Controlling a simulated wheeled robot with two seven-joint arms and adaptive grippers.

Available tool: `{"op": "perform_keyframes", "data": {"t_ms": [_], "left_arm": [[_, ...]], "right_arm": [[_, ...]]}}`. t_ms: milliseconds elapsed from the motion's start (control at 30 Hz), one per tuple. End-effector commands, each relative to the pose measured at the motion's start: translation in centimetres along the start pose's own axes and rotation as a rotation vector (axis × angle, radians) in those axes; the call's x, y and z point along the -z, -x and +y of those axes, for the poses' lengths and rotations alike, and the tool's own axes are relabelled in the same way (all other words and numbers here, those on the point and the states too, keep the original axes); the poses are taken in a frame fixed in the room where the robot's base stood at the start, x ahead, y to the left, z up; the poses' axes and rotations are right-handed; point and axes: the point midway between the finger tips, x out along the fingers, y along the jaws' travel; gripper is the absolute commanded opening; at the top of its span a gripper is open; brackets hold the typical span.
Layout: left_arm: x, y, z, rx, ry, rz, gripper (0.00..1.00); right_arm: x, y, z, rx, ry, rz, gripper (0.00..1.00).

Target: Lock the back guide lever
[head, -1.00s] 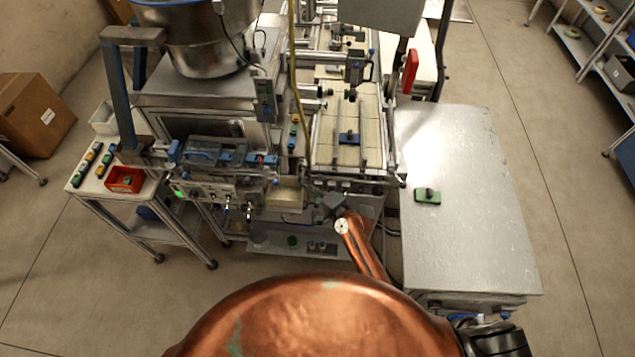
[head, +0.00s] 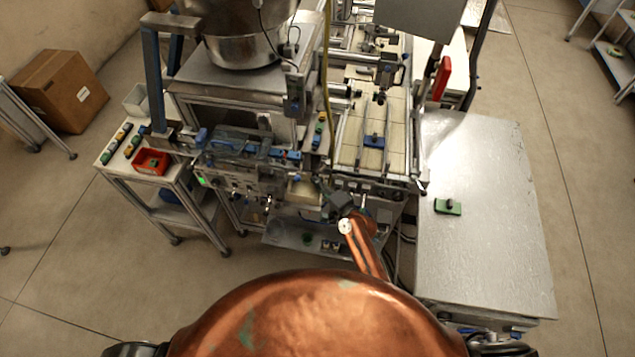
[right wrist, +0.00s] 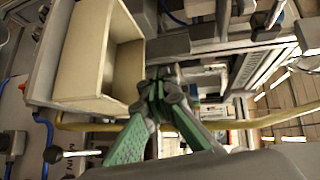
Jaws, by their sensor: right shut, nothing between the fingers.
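The machine's guide track (head: 350,150) runs away from me in the head view, with metal guide rails and small dark fittings along it. A blue clamp-like part (head: 374,141) sits across the track. I cannot tell which fitting is the back guide lever. My right gripper (head: 328,195) is low at the front of the machine, left of the track's near end. In the right wrist view its green-padded fingers (right wrist: 163,80) are shut and empty, near a cream open box (right wrist: 80,60). A black-knobbed lever (right wrist: 53,154) shows at lower left there. My left gripper is out of view.
A metal table (head: 480,250) stands to the right with a green block (head: 447,206) on it. A side stand at left holds a red bin (head: 151,161). A metal bowl (head: 240,45) tops the machine. A red handle (head: 441,78) rises beside the track.

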Motion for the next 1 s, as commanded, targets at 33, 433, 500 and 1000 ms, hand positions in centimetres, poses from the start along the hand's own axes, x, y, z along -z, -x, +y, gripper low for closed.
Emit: {"op": "perform_keyframes", "data": {"t_ms": [33, 433, 500, 1000], "left_arm": [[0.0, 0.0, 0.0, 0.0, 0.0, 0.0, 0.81], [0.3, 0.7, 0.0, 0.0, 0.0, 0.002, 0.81], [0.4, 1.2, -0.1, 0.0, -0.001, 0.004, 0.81], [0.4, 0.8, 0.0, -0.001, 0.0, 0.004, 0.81]], "right_arm": [[0.0, 0.0, 0.0, 0.0, 0.0, 0.0, 0.0], [0.2, 1.2, -0.2, -0.001, 0.002, -0.001, 0.0], [0.3, 2.1, -0.4, -0.002, 0.002, -0.003, 0.0], [-5.6, 9.2, -1.2, 0.0, -0.001, -0.007, 0.0]]}}
